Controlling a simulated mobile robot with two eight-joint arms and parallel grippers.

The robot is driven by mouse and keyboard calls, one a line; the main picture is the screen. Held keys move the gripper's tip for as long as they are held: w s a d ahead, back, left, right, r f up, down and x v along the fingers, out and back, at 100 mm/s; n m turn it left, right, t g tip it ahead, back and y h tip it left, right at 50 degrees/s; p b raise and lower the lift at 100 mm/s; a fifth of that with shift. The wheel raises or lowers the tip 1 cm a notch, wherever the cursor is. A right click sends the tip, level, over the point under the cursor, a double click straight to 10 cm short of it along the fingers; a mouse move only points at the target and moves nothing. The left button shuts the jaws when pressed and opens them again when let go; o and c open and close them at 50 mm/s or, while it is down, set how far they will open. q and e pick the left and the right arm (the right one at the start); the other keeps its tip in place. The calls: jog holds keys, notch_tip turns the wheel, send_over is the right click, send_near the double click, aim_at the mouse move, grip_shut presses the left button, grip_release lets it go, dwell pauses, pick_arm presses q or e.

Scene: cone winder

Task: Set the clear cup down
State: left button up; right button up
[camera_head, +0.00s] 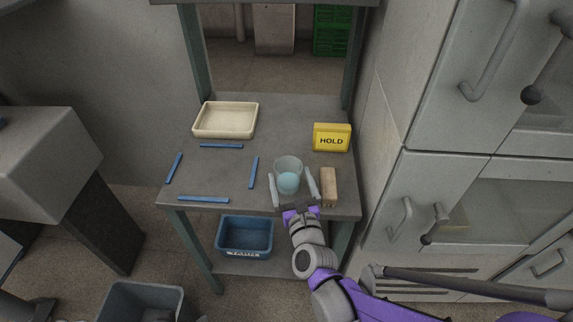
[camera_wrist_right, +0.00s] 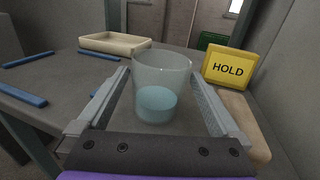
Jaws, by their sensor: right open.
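The clear cup (camera_head: 288,174) stands upright on the grey table near its front right. It has a pale blue content or bottom, and it also shows in the right wrist view (camera_wrist_right: 161,85). My right gripper (camera_head: 293,187) is open, with one finger on each side of the cup. In the right wrist view the fingers (camera_wrist_right: 158,110) are spread, with a visible gap on both sides of the cup. My left gripper is in neither view.
A yellow HOLD block (camera_head: 331,137) stands behind the cup to the right. A tan wooden block (camera_head: 329,187) is close beside the right finger. Blue strips (camera_head: 254,172) lie left of the cup. A cream tray (camera_head: 225,120) is at the back left. A blue bin (camera_head: 245,236) sits below.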

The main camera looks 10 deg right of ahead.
aim_at(288, 183)
jog(key=s, duration=0.6)
jog(key=shift+a+f+n+y, duration=0.1)
jog(key=shift+a+n+y, duration=0.05)
jog(key=shift+n, duration=0.4)
jog(key=shift+a+n+y, duration=0.1)
jog(key=shift+n+y, duration=0.05)
jog(key=shift+n, duration=0.4)
jog(key=s+d+f+n+g, duration=0.3)
jog(key=s+f+n+g, duration=0.2)
jog(key=s+n, duration=0.5)
jog(key=s+d+f+n+g, duration=0.3)
jog(key=s+f+n+g, duration=0.2)
jog(key=n, duration=1.8)
jog(key=s+g, duration=0.3)
jog(key=s, duration=0.1)
jog(key=shift+s+d+f, duration=0.15)
jog(key=shift+s+f, duration=0.1)
jog(key=shift+s, duration=0.1)
jog(key=shift+r+p, duration=0.1)
jog(key=shift+p, duration=0.2)
